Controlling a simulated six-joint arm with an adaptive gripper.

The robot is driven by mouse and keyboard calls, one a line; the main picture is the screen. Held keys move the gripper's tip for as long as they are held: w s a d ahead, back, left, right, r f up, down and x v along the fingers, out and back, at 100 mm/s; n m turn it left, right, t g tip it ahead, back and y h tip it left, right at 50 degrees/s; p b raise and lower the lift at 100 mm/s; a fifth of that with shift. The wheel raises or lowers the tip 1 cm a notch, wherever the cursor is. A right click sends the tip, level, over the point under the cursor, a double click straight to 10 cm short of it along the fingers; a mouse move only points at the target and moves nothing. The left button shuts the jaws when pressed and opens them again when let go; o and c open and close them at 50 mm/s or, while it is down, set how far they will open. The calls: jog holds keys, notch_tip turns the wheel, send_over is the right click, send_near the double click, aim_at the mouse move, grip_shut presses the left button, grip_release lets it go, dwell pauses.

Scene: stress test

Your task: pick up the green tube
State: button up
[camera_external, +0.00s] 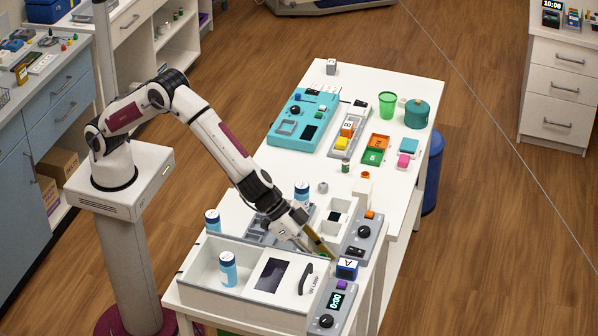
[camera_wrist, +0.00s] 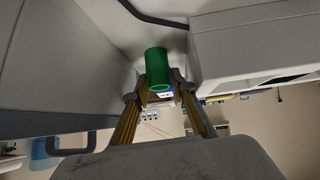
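The green tube (camera_wrist: 157,68) shows in the wrist view, between and just beyond the tips of my gripper (camera_wrist: 160,84). In the external view my gripper (camera_external: 320,248) is tilted down into the area behind the white box with the dark screen. The tube is mostly hidden there by the gripper and box walls.
A white box (camera_external: 245,290) with a dark screen and black handle stands in front of the gripper. A blue-labelled block (camera_external: 347,268) and a grey control unit (camera_external: 362,238) are close on the right. Light walls surround the tube closely.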

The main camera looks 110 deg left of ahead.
jog(key=c, duration=0.5)
jog(key=shift+r, duration=0.25)
jog(key=shift+c, duration=0.2)
notch_tip(320, 180, up, 10)
jog(key=shift+f, duration=0.2)
dwell(0.5)
dwell(0.4)
